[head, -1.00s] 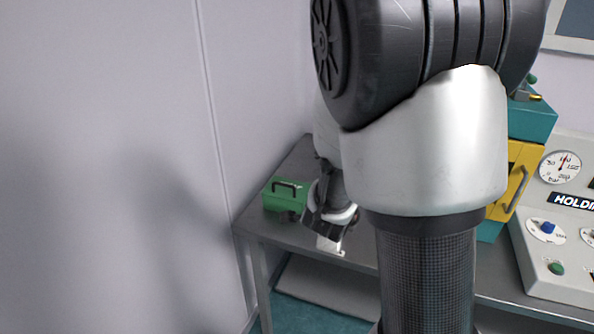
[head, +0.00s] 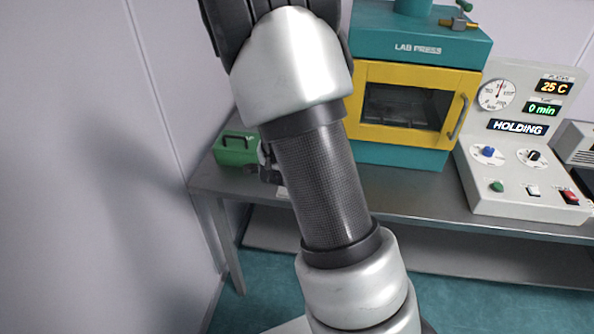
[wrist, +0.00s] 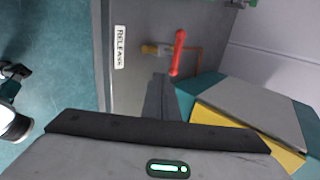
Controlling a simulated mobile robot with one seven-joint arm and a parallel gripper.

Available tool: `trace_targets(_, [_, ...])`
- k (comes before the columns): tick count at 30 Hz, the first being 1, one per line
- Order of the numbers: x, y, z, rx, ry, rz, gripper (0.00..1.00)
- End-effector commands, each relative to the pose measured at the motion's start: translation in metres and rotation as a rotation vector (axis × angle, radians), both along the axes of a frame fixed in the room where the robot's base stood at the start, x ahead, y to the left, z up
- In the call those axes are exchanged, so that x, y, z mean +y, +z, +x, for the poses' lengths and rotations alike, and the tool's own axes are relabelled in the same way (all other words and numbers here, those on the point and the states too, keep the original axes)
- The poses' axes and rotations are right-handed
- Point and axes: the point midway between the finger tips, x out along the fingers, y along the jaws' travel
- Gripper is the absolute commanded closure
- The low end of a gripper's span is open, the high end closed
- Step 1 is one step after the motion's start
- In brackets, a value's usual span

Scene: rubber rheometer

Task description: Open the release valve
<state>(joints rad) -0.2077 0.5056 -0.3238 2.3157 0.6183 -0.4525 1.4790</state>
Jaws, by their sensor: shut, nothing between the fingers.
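The release valve (wrist: 152,49) shows in the wrist view as a brass body with a long red lever handle (wrist: 178,52). A white RELEASE label (wrist: 119,47) lies beside it, near the bench edge. My gripper (wrist: 160,79) is shut and empty. Its fingertips appear just below the valve in the picture, close to the lower end of the red lever; I cannot tell whether they touch. In the head view my gripper (head: 266,172) is mostly hidden behind my arm, near the green box, and the release valve is hidden.
The teal lab press (head: 372,48) with its yellow door (head: 400,72) closed stands on the grey bench (head: 420,205). A control panel (head: 520,185) reading HOLDING is to its right. A green box (head: 236,150) sits at the left end. A copper pipe (wrist: 200,60) runs from the valve.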

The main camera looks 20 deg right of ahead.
Motion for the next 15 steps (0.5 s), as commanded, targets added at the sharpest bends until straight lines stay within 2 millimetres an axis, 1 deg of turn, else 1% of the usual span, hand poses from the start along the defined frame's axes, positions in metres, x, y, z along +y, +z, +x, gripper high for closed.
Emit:
trace_targets(1, [-0.006, -0.011, 0.007, 0.003, -0.002, -0.001, 1.00])
trace_targets(5, [-0.017, -0.028, 0.022, 0.003, -0.002, -0.001, 1.00])
trace_targets(6, [-0.020, -0.024, 0.029, -0.001, -0.001, -0.001, 1.00])
trace_targets(9, [-0.028, -0.023, 0.041, -0.001, 0.000, -0.001, 1.00])
trace_targets(15, [-0.037, -0.024, 0.053, 0.001, 0.000, 0.001, 1.00])
